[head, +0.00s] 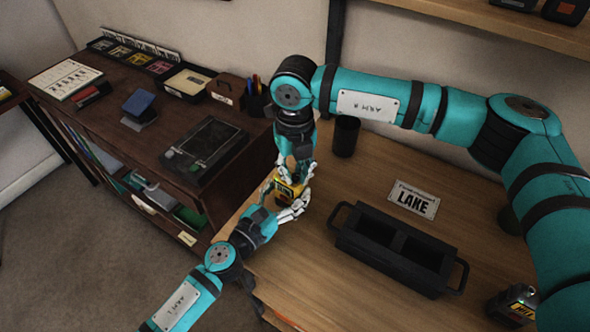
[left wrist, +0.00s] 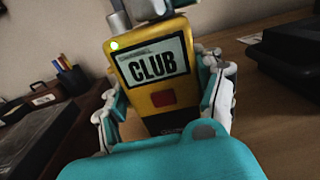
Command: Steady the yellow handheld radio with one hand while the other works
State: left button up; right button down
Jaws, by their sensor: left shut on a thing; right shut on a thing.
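The yellow handheld radio (head: 288,190) stands near the left edge of the wooden table, mostly hidden by both grippers in the head view. In the left wrist view the radio (left wrist: 156,70) shows a screen reading CLUB, a lit green lamp and a red square button. My left gripper (head: 291,207) is shut on the radio body, with its white fingers on either side; they also show in the left wrist view (left wrist: 165,112). My right gripper (head: 294,176) comes down from above and is shut at the radio's top, where grey knobs (left wrist: 152,10) show. Which knob it holds is unclear.
Another radio (head: 514,303) is at the lower right. A dark cabinet (head: 150,165) with trays stands left.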

aim_at(295, 175)
jog(key=shift+n, duration=0.3)
jog(key=n, duration=0.4)
jog(key=shift+n, duration=0.3)
jog(key=n, duration=0.5)
jog(key=shift+w, duration=0.1)
jog(key=shift+n, duration=0.4)
jog(key=c, duration=1.3)
grip_release()
jog(key=shift+o, duration=0.2)
notch_tip(295, 175, up, 12)
